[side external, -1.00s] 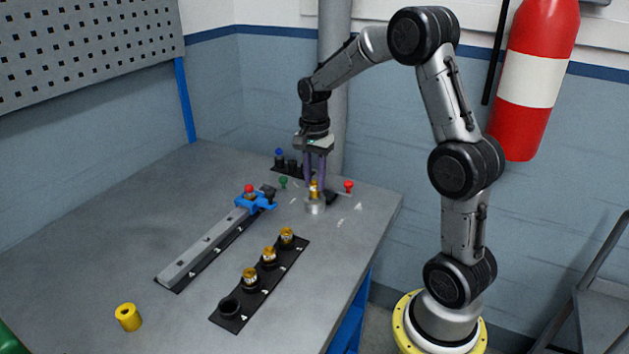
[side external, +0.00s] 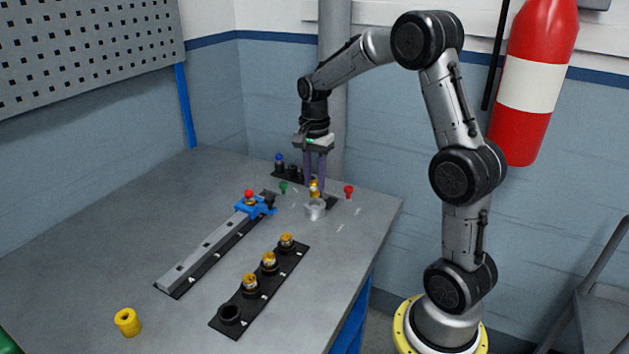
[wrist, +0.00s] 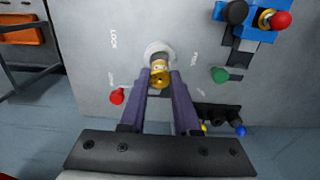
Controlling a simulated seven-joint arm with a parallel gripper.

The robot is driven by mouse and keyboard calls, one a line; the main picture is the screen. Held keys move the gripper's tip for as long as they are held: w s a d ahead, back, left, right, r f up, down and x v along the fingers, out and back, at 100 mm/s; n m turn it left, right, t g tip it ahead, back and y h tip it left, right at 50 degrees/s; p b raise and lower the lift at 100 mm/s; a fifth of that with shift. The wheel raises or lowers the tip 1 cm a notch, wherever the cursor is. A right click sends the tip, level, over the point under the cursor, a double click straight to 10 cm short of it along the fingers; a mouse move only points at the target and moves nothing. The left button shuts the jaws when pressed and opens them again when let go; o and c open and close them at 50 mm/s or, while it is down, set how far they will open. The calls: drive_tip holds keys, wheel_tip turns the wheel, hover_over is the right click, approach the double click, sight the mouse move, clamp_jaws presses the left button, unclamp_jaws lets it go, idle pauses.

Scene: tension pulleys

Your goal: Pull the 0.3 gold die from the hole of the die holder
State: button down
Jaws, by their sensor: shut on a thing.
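The die holder (side external: 315,211) is a short silver cylinder at the far right of the bench; it also shows as a pale ring in the wrist view (wrist: 155,47). My gripper (side external: 315,188) points straight down above it, shut on a gold die (wrist: 160,76). The die has a gold top and a silver lower part, and it also shows between the fingers in the side view (side external: 314,186). It stands upright above the holder's rim. I cannot tell whether its lower end is clear of the hole. No size marking is readable on it.
A black strip (side external: 238,311) in front carries several gold-topped dies and one empty black socket. A long grey rail (side external: 205,246) with a blue clamp (side external: 255,206) lies to the left. Red (side external: 348,191) and green (side external: 283,187) knobs flank the holder. A yellow cylinder (side external: 127,322) stands front left.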

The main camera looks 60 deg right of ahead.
drive_tip(key=shift+r, duration=1.7)
drive_tip(key=w+a+f+n, duration=0.1)
drive_tip(key=w+a+n, duration=0.2)
drive_tip(key=a, duration=0.3)
drive_tip(key=w+a+f+n, duration=0.2)
drive_tip(key=w+a+n, duration=0.1)
drive_tip(key=a+n, duration=0.2)
drive_tip(key=w+a+f+n, duration=0.1)
drive_tip(key=w+a+n, duration=0.2)
drive_tip(key=a, duration=0.4)
drive_tip(key=shift+a+f+n, duration=0.1)
drive_tip(key=shift+f+n, duration=0.05)
drive_tip(key=shift+n, duration=0.45)
drive_tip(key=shift+w+n, duration=0.3)
drive_tip(key=shift+n, duration=0.9)
